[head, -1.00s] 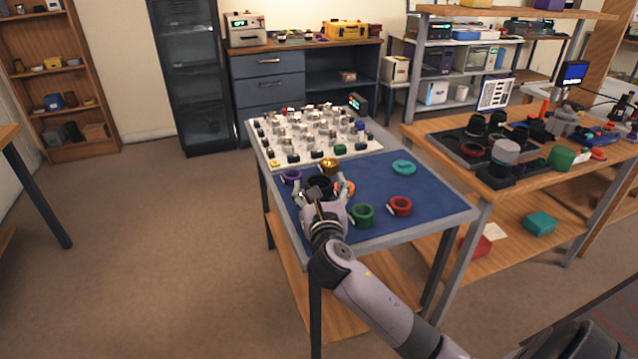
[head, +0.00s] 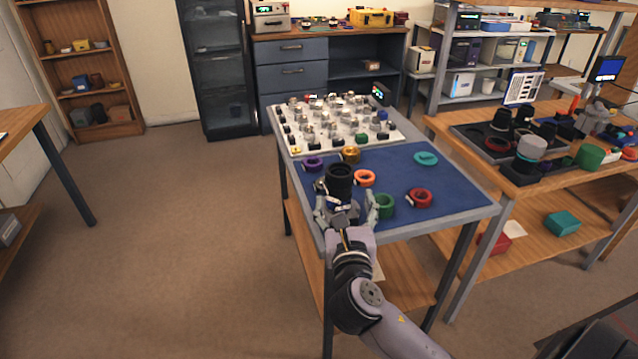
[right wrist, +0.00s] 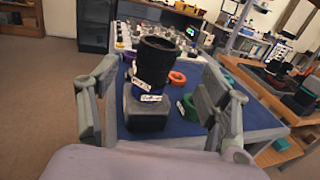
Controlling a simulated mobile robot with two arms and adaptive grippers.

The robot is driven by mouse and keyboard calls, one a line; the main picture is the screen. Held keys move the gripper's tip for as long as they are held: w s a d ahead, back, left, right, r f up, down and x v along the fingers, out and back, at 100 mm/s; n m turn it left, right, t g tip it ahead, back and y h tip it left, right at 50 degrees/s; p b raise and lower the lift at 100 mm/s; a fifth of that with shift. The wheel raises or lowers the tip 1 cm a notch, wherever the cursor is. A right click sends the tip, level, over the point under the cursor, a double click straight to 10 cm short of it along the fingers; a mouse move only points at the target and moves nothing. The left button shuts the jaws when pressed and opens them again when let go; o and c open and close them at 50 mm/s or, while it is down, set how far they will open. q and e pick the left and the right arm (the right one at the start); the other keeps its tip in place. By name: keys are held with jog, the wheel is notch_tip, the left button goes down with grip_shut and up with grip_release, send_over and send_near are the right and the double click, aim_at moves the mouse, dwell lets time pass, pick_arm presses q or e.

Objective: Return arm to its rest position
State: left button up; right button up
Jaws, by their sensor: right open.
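My right gripper (head: 346,206) is at the near edge of the blue mat (head: 455,185), its fingers spread and empty. A black lens barrel (head: 340,178) stands upright on the mat just beyond the fingertips. In the right wrist view the lens (right wrist: 156,65) carries white labels and stands at a dark grey block (right wrist: 146,112), between the two open fingers in the picture and apart from both. My right arm comes in from the bottom right. My left gripper is not in view.
Coloured rings lie around the lens: purple (head: 313,164), gold (head: 350,154), orange (head: 365,178), green (head: 386,206), red (head: 420,197) and teal (head: 426,158). A white board (head: 310,147) with small parts is behind. A wooden bench (head: 520,185) stands right; the floor at left is clear.

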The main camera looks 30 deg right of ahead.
jog(key=s+a+f+m+g+y, duration=0.1)
jog(key=s+f+m+g+y, duration=0.15)
jog(key=s+f+m, duration=0.35)
jog(key=s+a+f+m+g+y, duration=0.1)
jog(key=s+a+f+m+g, duration=0.2)
jog(key=f+m, duration=0.5)
jog(key=s+a+f+m+g+y, duration=0.3)
jog(key=s+a+f+m, duration=0.1)
jog(key=s+m, duration=0.3)
jog(key=s+a+f+m+g+y, duration=0.3)
jog(key=s+f+m+g, duration=0.15)
jog(key=s+m, duration=0.3)
notch_tip(320, 180, down, 23)
jog(key=s+p, duration=0.2)
jog(key=p, duration=0.1)
jog(key=s+d+f+g+p, duration=0.1)
jog(key=s+d+f+p, duration=0.1)
jog(key=s+f, duration=1.2)
jog(key=shift+s+d+g+h, duration=0.15)
jog(key=shift+s+g+h, duration=0.25)
jog(key=shift+s, duration=0.45)
